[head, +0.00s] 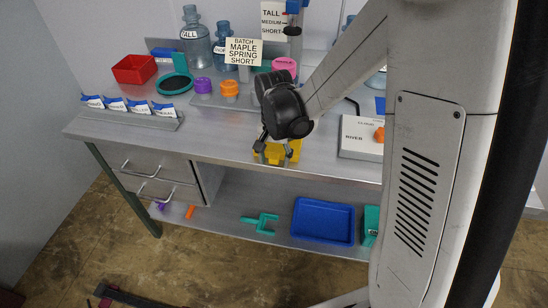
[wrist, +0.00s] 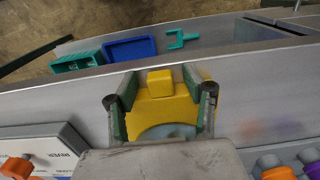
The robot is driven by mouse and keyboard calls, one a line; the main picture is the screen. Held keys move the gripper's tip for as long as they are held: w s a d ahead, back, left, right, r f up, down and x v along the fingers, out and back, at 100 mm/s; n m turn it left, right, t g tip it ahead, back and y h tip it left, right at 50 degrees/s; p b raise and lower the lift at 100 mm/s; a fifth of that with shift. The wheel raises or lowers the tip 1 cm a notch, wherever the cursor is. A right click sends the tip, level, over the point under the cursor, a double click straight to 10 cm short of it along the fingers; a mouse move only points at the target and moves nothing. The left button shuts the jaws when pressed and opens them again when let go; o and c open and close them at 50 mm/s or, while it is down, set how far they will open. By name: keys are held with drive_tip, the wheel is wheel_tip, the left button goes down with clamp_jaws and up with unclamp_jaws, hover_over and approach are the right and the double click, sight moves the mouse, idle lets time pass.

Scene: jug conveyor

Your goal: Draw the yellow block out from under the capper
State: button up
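The yellow block (head: 275,158) is at the front edge of the workbench, partly hidden by my gripper. In the wrist view the yellow block (wrist: 160,102) has a small raised tab on its front and a grey-blue rounded shape at its near side. My gripper (head: 275,154) points down with one finger on each side of the block. In the wrist view the green finger pads of my gripper (wrist: 160,115) lie against the block's two sides. The capper (head: 294,25) stands behind my arm, its lower part hidden.
A white box marked RIVER (head: 360,138) with an orange cap is to the right. Purple (head: 203,85) and orange (head: 229,89) caps sit on a grey rack to the left. A blue tray (head: 323,221) and a teal fork (head: 262,222) lie on the lower shelf.

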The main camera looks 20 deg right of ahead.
drive_tip(key=shift+r, duration=0.1)
wheel_tip(320, 180, up, 12)
idle(0.7)
idle(0.3)
drive_tip(key=s+d+r+n+t, duration=0.1)
drive_tip(key=s+r+n+t, duration=0.2)
drive_tip(key=s, duration=0.5)
drive_tip(key=s+d+r+n+t, duration=0.1)
drive_tip(key=s+r+n+t, duration=0.1)
drive_tip(key=s, duration=0.7)
drive_tip(key=shift+s+d+r+n+t, duration=0.15)
drive_tip(key=shift+d+r+n+t, duration=0.35)
drive_tip(key=shift+t, duration=0.6)
